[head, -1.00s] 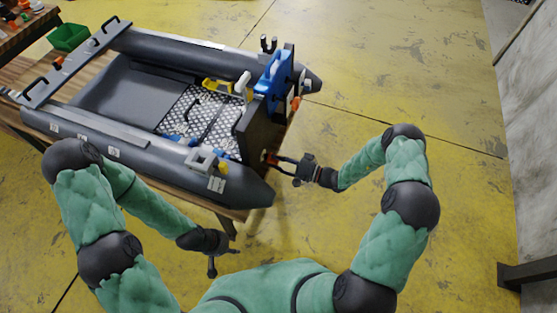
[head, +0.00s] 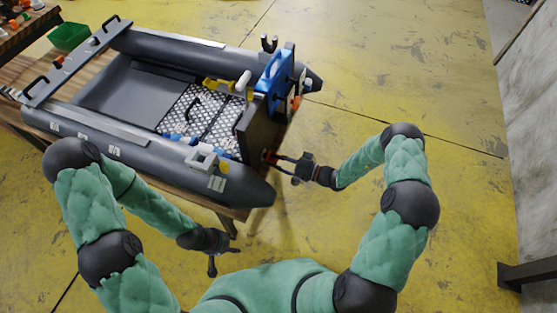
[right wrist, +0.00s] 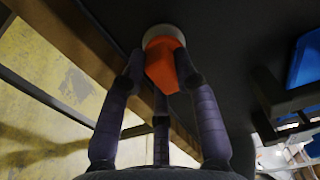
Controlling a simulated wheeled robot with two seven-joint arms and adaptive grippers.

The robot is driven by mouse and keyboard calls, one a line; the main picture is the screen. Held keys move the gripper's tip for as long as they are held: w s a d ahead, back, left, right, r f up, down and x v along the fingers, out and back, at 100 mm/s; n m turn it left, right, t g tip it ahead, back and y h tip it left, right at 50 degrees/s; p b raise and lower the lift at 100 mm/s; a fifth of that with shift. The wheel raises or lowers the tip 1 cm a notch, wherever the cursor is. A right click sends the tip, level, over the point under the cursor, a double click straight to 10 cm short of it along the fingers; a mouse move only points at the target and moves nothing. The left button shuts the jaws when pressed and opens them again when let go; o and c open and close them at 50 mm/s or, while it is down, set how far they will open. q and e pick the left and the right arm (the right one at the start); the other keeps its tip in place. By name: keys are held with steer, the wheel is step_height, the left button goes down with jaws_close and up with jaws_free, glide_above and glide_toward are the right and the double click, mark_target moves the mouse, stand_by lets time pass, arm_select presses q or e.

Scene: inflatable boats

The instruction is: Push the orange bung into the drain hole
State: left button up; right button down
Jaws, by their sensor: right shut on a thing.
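The orange bung (right wrist: 160,66) shows in the right wrist view, between the fingertips of my right gripper (right wrist: 158,82). Its far end meets a pale round ring (right wrist: 162,33) on the dark transom (right wrist: 220,60); how deep it sits in the drain hole cannot be told. In the head view my right gripper (head: 281,158) reaches from the right to the outer face of the transom (head: 256,132), low down. My left gripper (head: 212,262) hangs empty below the near tube, away from the boat; its fingers are too small to read.
The grey inflatable boat (head: 190,165) rests on a wooden table. A blue part (head: 273,80) is fixed on the transom, beyond my right gripper. A green bin (head: 69,36) stands at the far left. The yellow floor right of the boat is clear.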

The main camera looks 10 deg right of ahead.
steer(key=shift+w+a, duration=0.4)
steer(key=shift+a, duration=0.2)
steer(key=c, duration=0.9)
jaws_free()
steer(key=shift+o, duration=0.2)
steer(key=shift+d, duration=0.1)
steer(key=v, duration=1.1)
steer(key=shift+s+d, duration=0.25)
steer(key=shift+d, duration=0.1)
